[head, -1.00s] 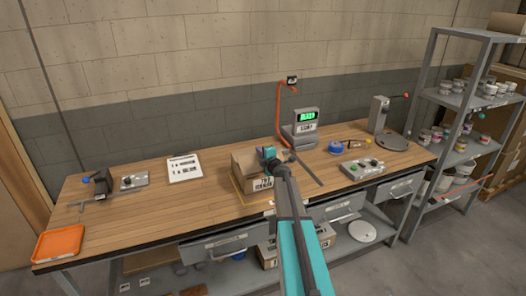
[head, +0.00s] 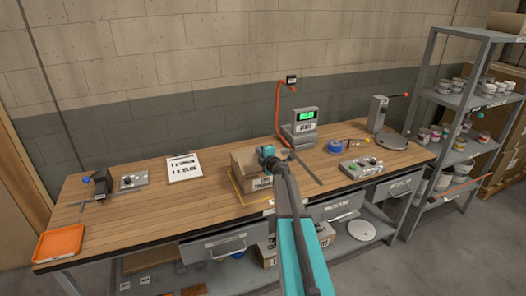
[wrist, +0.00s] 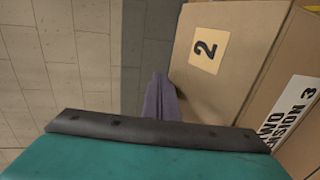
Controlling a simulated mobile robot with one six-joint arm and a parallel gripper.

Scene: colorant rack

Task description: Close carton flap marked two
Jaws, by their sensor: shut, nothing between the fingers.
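A brown cardboard carton (head: 243,162) stands on the workbench (head: 130,208), in front of the scale. The wrist view shows its flap marked 2 (wrist: 232,52), with a cream label bearing a black "2". A white label (wrist: 290,108) with black print is on the adjoining carton face. My gripper (wrist: 162,100) is shut and empty. Its fingertips are beside the left edge of the flap; I cannot tell whether they touch it. In the head view my gripper (head: 266,153) is at the carton's right side and hides part of it. The flap's angle is unclear.
A scale (head: 304,128) with a green display stands behind the carton. A control box (head: 362,167) and a blue roll (head: 335,146) are to its right. A white sheet (head: 184,168) and an orange tray (head: 60,243) are to its left. The bench between is mostly clear.

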